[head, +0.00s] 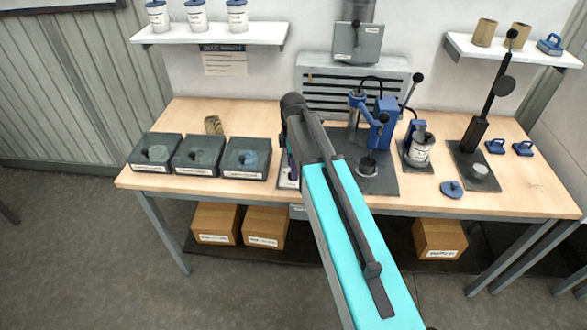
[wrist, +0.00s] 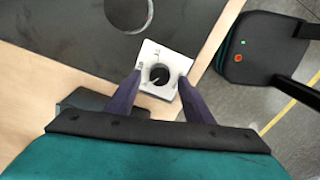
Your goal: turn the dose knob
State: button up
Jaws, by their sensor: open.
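The dose knob (wrist: 159,74) shows in the wrist view as a dark round piece in the middle of a small white plate (wrist: 150,50) with faint markings. My gripper (wrist: 159,79) is open, with one dark purple finger towards the left side of the plate and the other towards its right side. The knob lies between the fingertips in the picture, with a gap on both sides. I cannot tell how high the fingertips are above it. In the head view my arm hides the knob, and only a pale bit of the plate shows beside the fingers.
A dark base plate (wrist: 85,45) lies beside the white plate. The wooden bench (head: 420,204) ends close to the knob. Three dark boxes (head: 198,156) stand to the left. A blue press (head: 381,125) and a cartridge stand (head: 418,150) are to the right.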

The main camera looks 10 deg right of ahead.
jog(key=shift+f, duration=0.9)
jog(key=c, duration=1)
jog(key=shift+c, duration=0.2)
